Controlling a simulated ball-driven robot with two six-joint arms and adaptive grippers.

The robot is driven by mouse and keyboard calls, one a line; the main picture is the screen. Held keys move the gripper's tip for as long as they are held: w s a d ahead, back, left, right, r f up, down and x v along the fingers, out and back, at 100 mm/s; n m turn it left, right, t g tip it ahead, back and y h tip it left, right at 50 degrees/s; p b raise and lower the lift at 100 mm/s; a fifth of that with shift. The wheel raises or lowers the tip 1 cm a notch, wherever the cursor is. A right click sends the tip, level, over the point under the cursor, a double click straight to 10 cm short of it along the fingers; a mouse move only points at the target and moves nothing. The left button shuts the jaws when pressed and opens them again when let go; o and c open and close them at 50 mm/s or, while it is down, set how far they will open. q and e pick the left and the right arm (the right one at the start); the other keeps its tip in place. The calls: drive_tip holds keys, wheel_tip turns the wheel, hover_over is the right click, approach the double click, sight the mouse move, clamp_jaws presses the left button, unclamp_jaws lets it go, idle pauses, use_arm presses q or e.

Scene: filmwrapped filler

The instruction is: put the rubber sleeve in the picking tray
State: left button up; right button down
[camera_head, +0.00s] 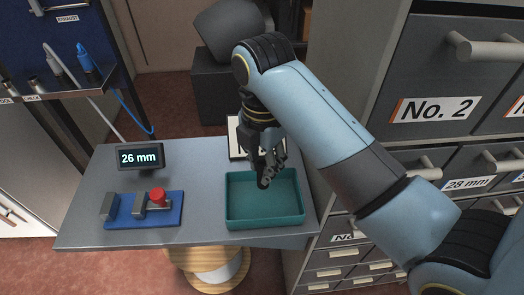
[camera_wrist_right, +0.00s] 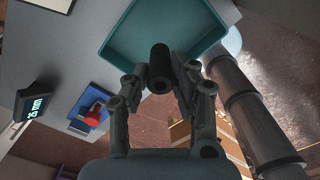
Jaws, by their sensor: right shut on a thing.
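The rubber sleeve is a short black tube; it shows at the fingertips in the head view (camera_head: 263,183) and the right wrist view (camera_wrist_right: 159,66). My right gripper (camera_head: 265,170) is shut on it, with a finger on either side in the wrist view (camera_wrist_right: 160,82). The picking tray, a teal open box, stands at the right of the grey table in the head view (camera_head: 265,222); it also shows in the wrist view (camera_wrist_right: 124,30). The sleeve appears over the tray's far part; its height above the floor is hard to tell. My left gripper is out of view.
A blue fixture (camera_head: 170,213) with a red knob (camera_head: 158,197) and a "26 mm" display (camera_head: 141,157) stand on the table's left. A white-faced, dark-edged item (camera_head: 236,143) lies behind the tray. Grey drawer cabinets (camera_head: 445,60) rise at right.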

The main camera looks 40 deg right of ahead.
sight(263, 163)
wheel_tip(263, 163, down, 4)
drive_tip(key=shift+r, duration=0.25)
wheel_tip(263, 163, down, 3)
drive_tip(key=shift+f+p, duration=0.1)
drive_tip(key=shift+p, duration=0.2)
drive_tip(key=shift+f, duration=0.1)
drive_tip(key=c, duration=1.1)
unclamp_jaws()
drive_tip(key=shift+f, duration=0.1)
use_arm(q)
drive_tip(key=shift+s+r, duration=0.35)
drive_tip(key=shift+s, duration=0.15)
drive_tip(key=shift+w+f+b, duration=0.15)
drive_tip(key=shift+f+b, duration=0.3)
use_arm(e)
wheel_tip(263, 163, up, 12)
drive_tip(key=shift+r, duration=0.15)
